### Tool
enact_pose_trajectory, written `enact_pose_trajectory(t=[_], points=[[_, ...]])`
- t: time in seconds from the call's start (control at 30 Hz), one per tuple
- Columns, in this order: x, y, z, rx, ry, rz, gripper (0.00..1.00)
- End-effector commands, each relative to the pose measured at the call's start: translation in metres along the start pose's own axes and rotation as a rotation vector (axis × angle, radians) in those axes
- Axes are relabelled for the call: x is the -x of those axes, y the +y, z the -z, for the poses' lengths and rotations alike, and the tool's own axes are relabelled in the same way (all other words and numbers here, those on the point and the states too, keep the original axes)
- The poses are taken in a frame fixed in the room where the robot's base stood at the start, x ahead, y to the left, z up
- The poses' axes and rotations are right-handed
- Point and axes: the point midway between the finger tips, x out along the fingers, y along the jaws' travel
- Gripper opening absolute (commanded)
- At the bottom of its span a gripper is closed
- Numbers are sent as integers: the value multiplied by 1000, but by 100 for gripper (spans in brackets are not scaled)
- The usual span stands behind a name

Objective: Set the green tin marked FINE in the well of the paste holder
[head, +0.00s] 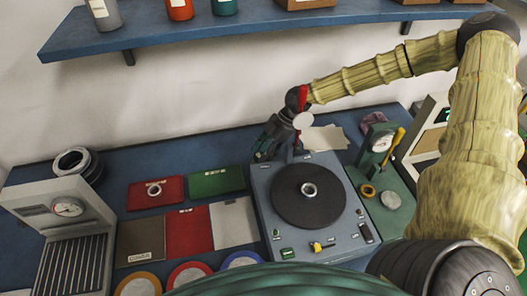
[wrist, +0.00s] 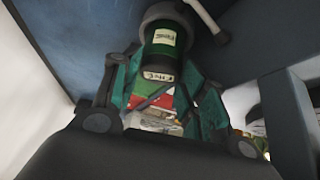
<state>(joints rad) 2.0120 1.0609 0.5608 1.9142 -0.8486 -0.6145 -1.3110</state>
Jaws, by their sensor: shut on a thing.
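The green tin (wrist: 162,50) is between the fingers of my gripper (wrist: 160,82) in the wrist view, with pale labels on its side and near end; the near one seems to read FINE. My gripper is shut on it. A grey round collar (wrist: 150,14) surrounds the tin's far end; it may be the paste holder's well, but I cannot tell how deep the tin sits. In the head view my gripper (head: 264,150) is low at the back left corner of the turntable machine (head: 262,187). The tin is not clear there.
A bearing ring (head: 309,190) lies on the dark turntable. Red (head: 170,198) and green (head: 215,181) trays lie left of it. A gauge box (head: 60,205) stands far left, a green gauge stand (head: 381,165) right. A shelf (head: 200,38) overhangs the bench.

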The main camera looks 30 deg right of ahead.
Motion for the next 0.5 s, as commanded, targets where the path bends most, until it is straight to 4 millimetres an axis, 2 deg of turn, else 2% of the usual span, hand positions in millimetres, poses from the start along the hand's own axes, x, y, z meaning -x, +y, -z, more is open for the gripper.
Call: enact_pose_trajectory(t=[0.07,0.1,0.13,0.5], points=[[-2,0,-1,0,0,0,15],[-2,0,-1,0,0,0,45],[-1,0,-1,0,0,0,50],[1,0,0,0,0,0,52]])
